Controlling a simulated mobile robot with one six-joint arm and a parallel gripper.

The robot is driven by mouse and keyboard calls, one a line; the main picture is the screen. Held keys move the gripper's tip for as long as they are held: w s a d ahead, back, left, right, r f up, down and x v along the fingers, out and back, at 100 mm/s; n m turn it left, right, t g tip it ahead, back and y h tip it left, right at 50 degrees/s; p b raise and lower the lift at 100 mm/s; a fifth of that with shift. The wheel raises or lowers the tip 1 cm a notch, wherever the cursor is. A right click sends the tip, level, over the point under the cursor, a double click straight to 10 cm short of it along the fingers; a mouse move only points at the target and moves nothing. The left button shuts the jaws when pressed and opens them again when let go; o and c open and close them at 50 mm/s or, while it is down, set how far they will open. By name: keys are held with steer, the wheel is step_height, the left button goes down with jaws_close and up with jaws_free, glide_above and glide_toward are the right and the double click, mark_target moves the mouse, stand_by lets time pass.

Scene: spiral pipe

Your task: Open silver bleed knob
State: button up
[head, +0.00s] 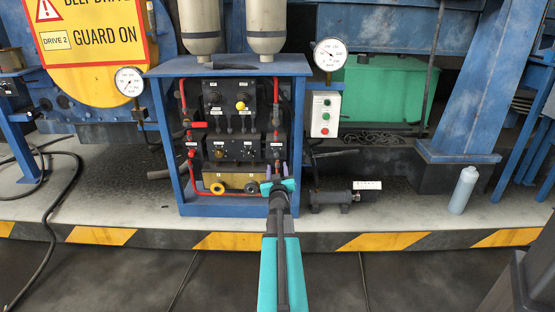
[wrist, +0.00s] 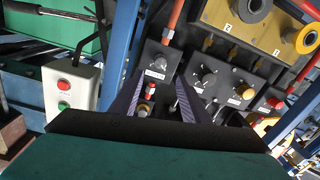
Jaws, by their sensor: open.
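In the wrist view, a small silver knob (wrist: 168,33) sits on a narrow dark box with a white label that I cannot read clearly. I take it for the bleed knob. My gripper (wrist: 161,78) is open and empty, its two fingers on either side of that box's lower part in the picture. The silver knob lies beyond the fingertips, and I see no contact. In the head view my gripper (head: 277,170) is in front of the lower right of the blue-framed panel, and the knob cannot be made out there.
Dark valve blocks with other knobs (wrist: 208,80) stand beside the box. A brass block (wrist: 255,25) carries round fittings. Red pipes and the blue frame (head: 168,160) border the panel. A button box (head: 325,114) and a pressure gauge (head: 329,54) are to the right.

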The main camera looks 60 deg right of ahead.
mark_target(276, 155)
steer(key=shift+b+x, duration=1.05)
steer(key=shift+x, duration=3.8)
